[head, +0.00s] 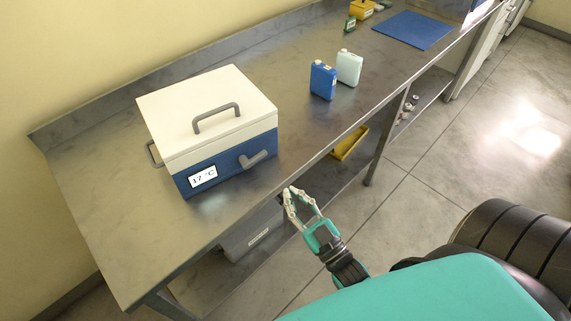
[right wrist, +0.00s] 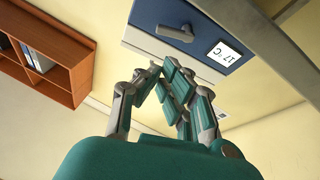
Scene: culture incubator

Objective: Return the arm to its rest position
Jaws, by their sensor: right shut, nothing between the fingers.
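My right gripper (head: 302,194) is shut and empty. In the head view it hangs in front of the metal bench's front edge, to the lower right of the incubator. It also shows in the right wrist view (right wrist: 160,72), with its fingertips together and nothing between them. The incubator (head: 205,101) is a box with a closed white lid, a blue body, grey handles and a display reading 17 °C. It stands on the bench and shows in the right wrist view (right wrist: 176,12) beyond the fingers, apart from them. My left gripper is not in view.
The metal bench (head: 100,220) carries a blue bottle (head: 322,80), a pale green bottle (head: 348,67) and a blue mat (head: 412,30). A yellow tray (head: 349,143) and a grey bin (head: 250,232) are on the shelf below. Open floor (head: 450,150) lies to the right.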

